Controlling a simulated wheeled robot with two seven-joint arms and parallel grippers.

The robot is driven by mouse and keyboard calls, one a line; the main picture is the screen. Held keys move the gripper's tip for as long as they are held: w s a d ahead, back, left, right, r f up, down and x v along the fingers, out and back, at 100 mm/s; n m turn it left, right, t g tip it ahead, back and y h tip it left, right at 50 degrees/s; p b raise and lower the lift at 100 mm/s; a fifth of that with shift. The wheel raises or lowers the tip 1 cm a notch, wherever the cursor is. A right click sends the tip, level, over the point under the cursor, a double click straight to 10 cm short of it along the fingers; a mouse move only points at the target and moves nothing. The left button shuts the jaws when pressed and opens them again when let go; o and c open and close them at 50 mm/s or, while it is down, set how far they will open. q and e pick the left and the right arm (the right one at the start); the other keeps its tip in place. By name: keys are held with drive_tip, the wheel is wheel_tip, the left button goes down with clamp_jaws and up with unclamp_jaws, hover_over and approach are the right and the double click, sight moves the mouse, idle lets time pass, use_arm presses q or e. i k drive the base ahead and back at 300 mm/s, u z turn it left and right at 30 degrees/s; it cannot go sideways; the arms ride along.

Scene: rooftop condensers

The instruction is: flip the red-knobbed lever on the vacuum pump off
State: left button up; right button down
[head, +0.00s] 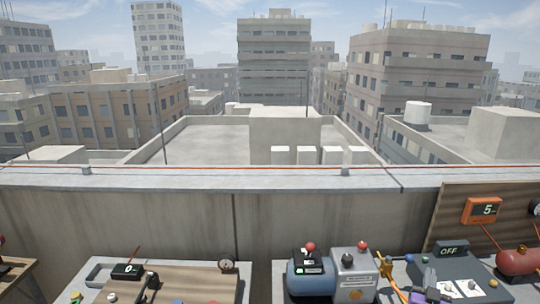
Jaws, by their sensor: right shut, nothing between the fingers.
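A blue rounded machine (300,283), which looks like the vacuum pump, stands on the bench at the bottom centre. A red-knobbed lever (310,247) stands up from the dark panel on its top. A grey box (354,270) beside it carries another red knob (362,245).
A dark grey unit reading OFF (450,249) stands right of the pump. An orange meter (482,210) hangs on a board above a red tank (517,261). A yellow-orange fitting (385,267) stands beside the grey box. A tray (97,271) with a black display (127,271) lies left.

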sight(309, 246)
drive_tip(key=k, duration=0.95)
